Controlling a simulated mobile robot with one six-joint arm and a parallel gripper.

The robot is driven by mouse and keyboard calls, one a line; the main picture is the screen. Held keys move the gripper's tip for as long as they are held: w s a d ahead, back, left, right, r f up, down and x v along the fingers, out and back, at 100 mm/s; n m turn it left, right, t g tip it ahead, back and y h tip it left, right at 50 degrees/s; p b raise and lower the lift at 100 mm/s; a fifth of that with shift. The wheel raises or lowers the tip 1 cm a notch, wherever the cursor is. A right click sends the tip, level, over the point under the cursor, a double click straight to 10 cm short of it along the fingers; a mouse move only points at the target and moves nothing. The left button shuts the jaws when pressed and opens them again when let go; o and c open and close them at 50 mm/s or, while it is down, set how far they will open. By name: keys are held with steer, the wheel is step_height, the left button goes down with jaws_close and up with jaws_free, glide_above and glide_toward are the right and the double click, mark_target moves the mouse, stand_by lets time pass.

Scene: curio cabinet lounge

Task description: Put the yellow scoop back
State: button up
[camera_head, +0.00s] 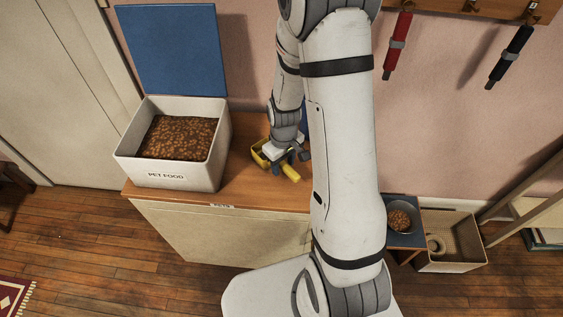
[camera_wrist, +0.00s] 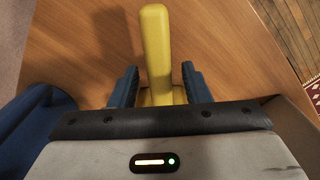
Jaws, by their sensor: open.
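The yellow scoop (camera_head: 291,174) lies on the wooden cabinet top (camera_head: 236,186), to the right of the white pet food bin. My gripper (camera_head: 282,160) is down over the scoop. In the wrist view the scoop's handle (camera_wrist: 156,50) points away from my gripper (camera_wrist: 160,88). The two blue fingers stand open on either side of the scoop, with gaps showing beside it.
The pet food bin (camera_head: 172,176) is full of brown kibble, its blue lid (camera_head: 172,50) raised. A bowl of kibble (camera_head: 399,220) and a tan box (camera_head: 452,262) stand lower right. Red (camera_head: 397,46) and black (camera_head: 510,57) straps hang on the wall.

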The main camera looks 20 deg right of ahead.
mark_target(283, 163)
step_height(283, 163, up, 12)
steer(key=s+a+r+m+t, duration=0.2)
steer(key=s+r+m, duration=0.2)
steer(key=s+r, duration=0.9)
steer(key=shift+s+r+m+t, duration=0.15)
steer(key=shift+s+m+t, duration=0.2)
steer(key=shift+s, duration=0.3)
stand_by(0.5)
